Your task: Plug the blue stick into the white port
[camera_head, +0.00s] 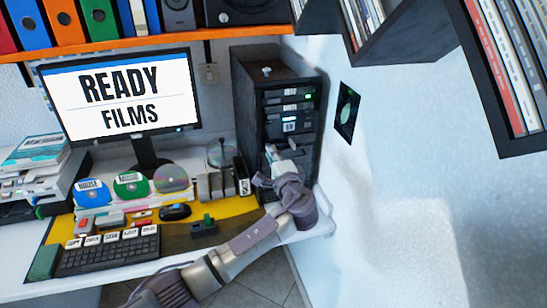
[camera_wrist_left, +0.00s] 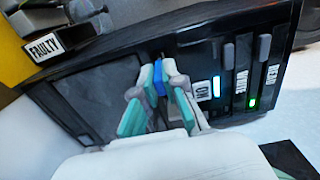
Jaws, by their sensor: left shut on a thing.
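My left gripper (camera_head: 278,158) reaches the lower front of the black computer tower (camera_head: 290,94). In the left wrist view its fingers (camera_wrist_left: 160,92) are shut on the blue stick (camera_wrist_left: 159,80), which shows as a small blue piece between the fingertips. The stick's far end is at or very close to the tower's front (camera_wrist_left: 115,95); I cannot tell whether it is inserted. I cannot make out the white port for certain; the fingers may cover it. My right gripper is in neither view.
Beside the fingers, the tower front has a lit "ON" label (camera_wrist_left: 203,92) and a green light (camera_wrist_left: 252,103). A monitor (camera_head: 120,95), keyboard (camera_head: 108,250), mouse (camera_head: 174,212) and discs stand left. Shelves (camera_head: 400,35) overhang at upper right.

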